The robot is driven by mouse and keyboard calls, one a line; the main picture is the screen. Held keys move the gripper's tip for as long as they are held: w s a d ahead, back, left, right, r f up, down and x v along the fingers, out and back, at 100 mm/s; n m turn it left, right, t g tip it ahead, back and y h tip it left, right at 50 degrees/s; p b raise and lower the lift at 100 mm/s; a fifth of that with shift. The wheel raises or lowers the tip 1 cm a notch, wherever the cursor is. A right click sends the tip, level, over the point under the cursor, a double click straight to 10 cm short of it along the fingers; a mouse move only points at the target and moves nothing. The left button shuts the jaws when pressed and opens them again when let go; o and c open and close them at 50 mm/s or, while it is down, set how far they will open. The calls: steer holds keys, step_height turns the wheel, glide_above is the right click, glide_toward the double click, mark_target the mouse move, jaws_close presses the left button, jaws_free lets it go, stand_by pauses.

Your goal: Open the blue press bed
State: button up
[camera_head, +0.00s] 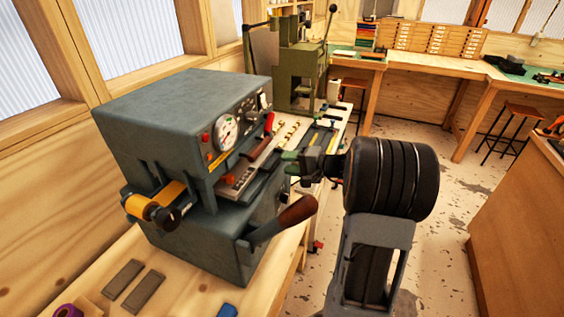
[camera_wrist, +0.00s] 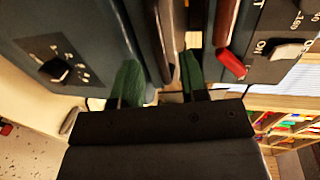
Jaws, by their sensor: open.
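The blue-grey press (camera_head: 180,110) stands on the wooden bench at left, its upper block over a lower block (camera_head: 215,245). Its bed (camera_head: 236,184), a flat metal plate, shows in the gap between the blocks. I cannot tell how far out it is. A red-brown handle (camera_head: 262,148) lies above the bed. My gripper (camera_head: 292,161), with green fingers, is at the press's front, beside the bed. In the wrist view my gripper (camera_wrist: 160,78) is open, with a dark plate edge (camera_wrist: 164,40) running between its fingers. Whether they touch it is unclear.
A large lever with a brown grip (camera_head: 285,220) juts from the press's lower front, near my arm. An olive-green press (camera_head: 300,75) stands behind on the bench. Two grey bars (camera_head: 122,278) lie on the bench in front. The floor at right is open.

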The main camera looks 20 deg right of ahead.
steer(key=shift+x, duration=1.4)
jaws_close()
